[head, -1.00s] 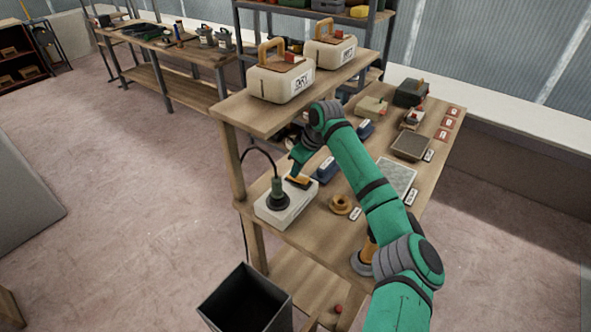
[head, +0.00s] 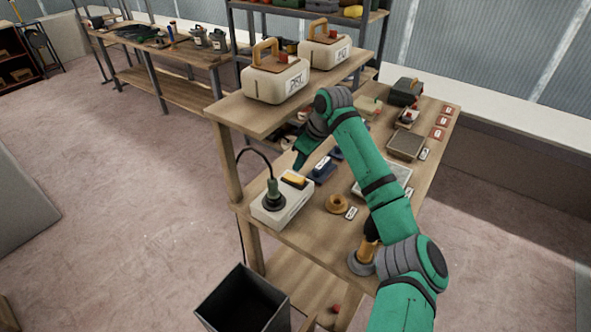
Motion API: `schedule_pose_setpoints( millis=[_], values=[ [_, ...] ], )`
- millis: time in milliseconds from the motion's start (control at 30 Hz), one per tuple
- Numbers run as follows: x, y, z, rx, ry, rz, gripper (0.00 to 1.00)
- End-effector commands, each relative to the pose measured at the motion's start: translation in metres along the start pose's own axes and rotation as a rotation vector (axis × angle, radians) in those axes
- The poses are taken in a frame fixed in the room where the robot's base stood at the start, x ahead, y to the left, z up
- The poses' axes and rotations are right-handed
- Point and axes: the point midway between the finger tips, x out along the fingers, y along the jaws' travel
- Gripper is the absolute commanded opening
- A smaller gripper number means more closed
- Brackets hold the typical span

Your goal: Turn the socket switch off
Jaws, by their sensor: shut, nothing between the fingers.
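The socket box (head: 275,215) is a pale block on the near left corner of the workbench. A dark round plug with a green body (head: 273,190) and a black cable sits in it. The socket switch (head: 294,181) is an amber-yellow rocker in a dark surround at the box's far end. Its exact tilt is too small to read. My gripper (head: 299,164) points down just beyond the switch, apart from it in the picture. It is shut and appears empty, with its tips small and dark.
The upper shelf (head: 230,112) holds two cream cases (head: 275,80) and overhangs close to my wrist. A blue item (head: 322,168) lies right of my gripper. A dark bin (head: 243,300) stands below.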

Motion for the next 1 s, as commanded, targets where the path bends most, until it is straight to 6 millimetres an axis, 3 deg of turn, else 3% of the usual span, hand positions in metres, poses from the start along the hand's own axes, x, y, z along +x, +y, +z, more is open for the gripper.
schedule_pose_setpoints(
  millis=[200, 400, 1000],
  values=[
    [-0.039, 0.0, -0.001, -0.001, 0.001, 0.001, 0.0],
    [-0.057, 0.0, 0.0, -0.001, 0.0, 0.0, 0.0],
    [-0.06, -0.001, -0.001, -0.001, 0.0, -0.001, 0.0]
  ],
)
